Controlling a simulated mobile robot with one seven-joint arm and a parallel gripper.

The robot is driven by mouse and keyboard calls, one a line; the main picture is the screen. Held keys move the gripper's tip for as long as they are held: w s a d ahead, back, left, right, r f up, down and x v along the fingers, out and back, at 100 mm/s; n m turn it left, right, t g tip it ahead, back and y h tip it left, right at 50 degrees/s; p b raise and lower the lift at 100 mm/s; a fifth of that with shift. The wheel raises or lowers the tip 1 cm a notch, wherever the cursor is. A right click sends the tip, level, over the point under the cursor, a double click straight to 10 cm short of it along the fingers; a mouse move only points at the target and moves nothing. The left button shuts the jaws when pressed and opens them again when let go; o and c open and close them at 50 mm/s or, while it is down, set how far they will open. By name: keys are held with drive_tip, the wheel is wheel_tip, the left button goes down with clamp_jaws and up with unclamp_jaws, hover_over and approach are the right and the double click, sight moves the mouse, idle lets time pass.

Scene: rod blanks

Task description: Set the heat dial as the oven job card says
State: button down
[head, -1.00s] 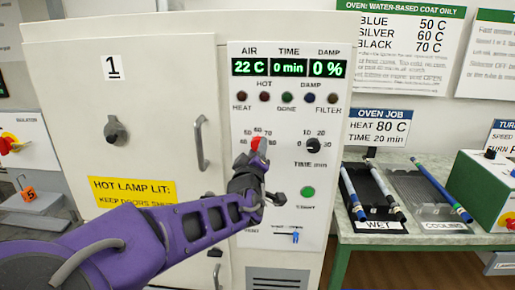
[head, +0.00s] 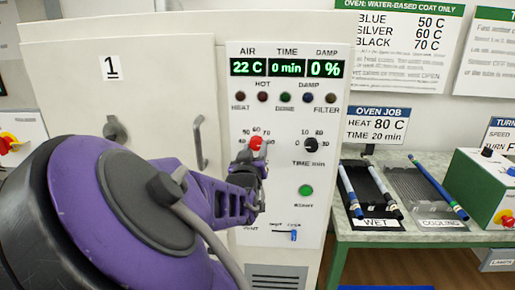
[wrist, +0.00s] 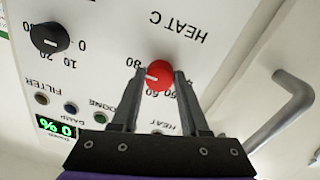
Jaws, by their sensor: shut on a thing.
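The red heat dial (head: 256,143) is on the oven's control panel; the wrist view shows it upside down (wrist: 160,75). My gripper (wrist: 162,80) is shut on the dial, one finger on each side. In the head view my gripper (head: 248,158) covers the dial's lower part. In the wrist view the dial's white mark points left, just below the 80 label; the left finger hides part of the scale there, so I cannot tell the exact setting. The oven job card (head: 377,126) reads heat 80 C, time 20 min.
The black time dial (head: 310,144) is right of the heat dial. A green start button (head: 306,190) and a blue slider (head: 292,235) are below. The oven door handle (head: 199,142) sticks out at left. The display (head: 287,68) reads 22 C, 0 min, 0 %.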

drive_tip(key=shift+r, duration=0.1)
idle(0.3)
drive_tip(key=shift+c, duration=2)
unclamp_jaws()
drive_tip(key=shift+s, duration=0.1)
